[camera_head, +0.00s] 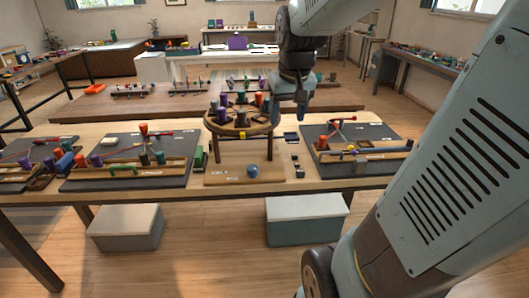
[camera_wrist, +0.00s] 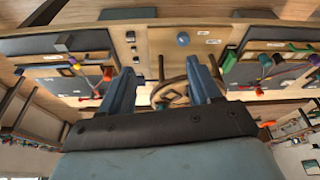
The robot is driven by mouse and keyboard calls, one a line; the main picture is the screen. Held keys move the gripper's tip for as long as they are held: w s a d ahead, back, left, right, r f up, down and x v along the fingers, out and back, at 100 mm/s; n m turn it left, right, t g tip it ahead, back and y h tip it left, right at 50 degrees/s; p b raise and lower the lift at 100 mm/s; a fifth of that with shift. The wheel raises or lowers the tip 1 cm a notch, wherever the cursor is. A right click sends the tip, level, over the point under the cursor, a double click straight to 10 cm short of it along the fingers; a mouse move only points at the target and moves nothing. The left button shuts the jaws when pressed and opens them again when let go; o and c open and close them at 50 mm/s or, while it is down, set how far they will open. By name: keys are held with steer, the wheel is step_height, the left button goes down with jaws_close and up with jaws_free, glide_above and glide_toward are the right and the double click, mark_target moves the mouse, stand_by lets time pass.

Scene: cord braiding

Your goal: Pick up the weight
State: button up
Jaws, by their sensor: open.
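A small blue-grey round weight (camera_head: 253,170) sits on a light wooden board (camera_head: 215,178) at the table's front edge, below the round braiding stand (camera_head: 240,128). The weight also shows in the wrist view (camera_wrist: 183,39), near the top centre, beyond my fingertips. My gripper (camera_head: 301,112) hangs above the table, just right of the round stand, higher and farther back than the weight. In the wrist view my gripper (camera_wrist: 160,66) has its two blue fingers spread apart with nothing between them. Part of the stand's ring (camera_wrist: 172,92) shows behind the fingers.
The round stand carries several coloured bobbins and rises over the back of the board. Dark mats with bobbins lie left (camera_head: 130,158) and right (camera_head: 362,145). Small black blocks (camera_head: 291,137) lie right of the stand. A green object (camera_head: 199,158) stands left of the board.

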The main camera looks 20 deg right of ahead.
steer(key=w+d+f+m+g, duration=0.1)
steer(key=w+d+f+g, duration=0.1)
steer(key=w+d+f, duration=0.6)
steer(key=m+g, duration=0.1)
glide_above(301, 170)
step_height(301, 170, down, 9)
steer(key=shift+y, duration=0.3)
step_height(301, 170, down, 14)
steer(key=shift+s+a+r, duration=0.1)
steer(key=shift+r, duration=0.1)
jaws_close()
